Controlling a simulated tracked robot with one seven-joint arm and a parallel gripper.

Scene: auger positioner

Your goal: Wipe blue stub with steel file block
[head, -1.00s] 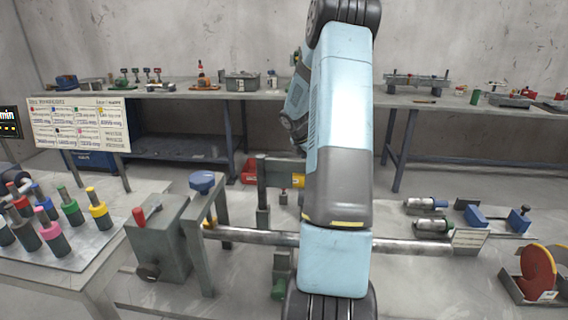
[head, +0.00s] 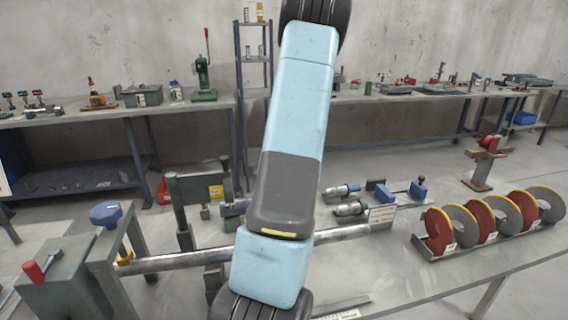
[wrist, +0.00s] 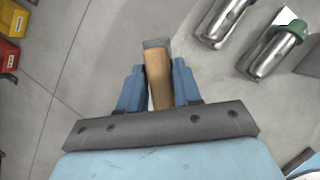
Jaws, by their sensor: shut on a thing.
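In the wrist view my gripper (wrist: 160,88) is shut on a block with a wooden body and a grey end (wrist: 156,44), which looks like the steel file block. The block points up and away from the jaws. In the head view my own arm hides the gripper and the block. No stub that I can surely call the blue stub shows now.
A long steel shaft (head: 185,259) runs behind my arm, by a stand with a blue knob (head: 105,214). A grey box with a red handle (head: 62,283) is at lower left. Red and grey discs (head: 500,215) stand in a rack at right. The bench between shaft and rack is largely bare.

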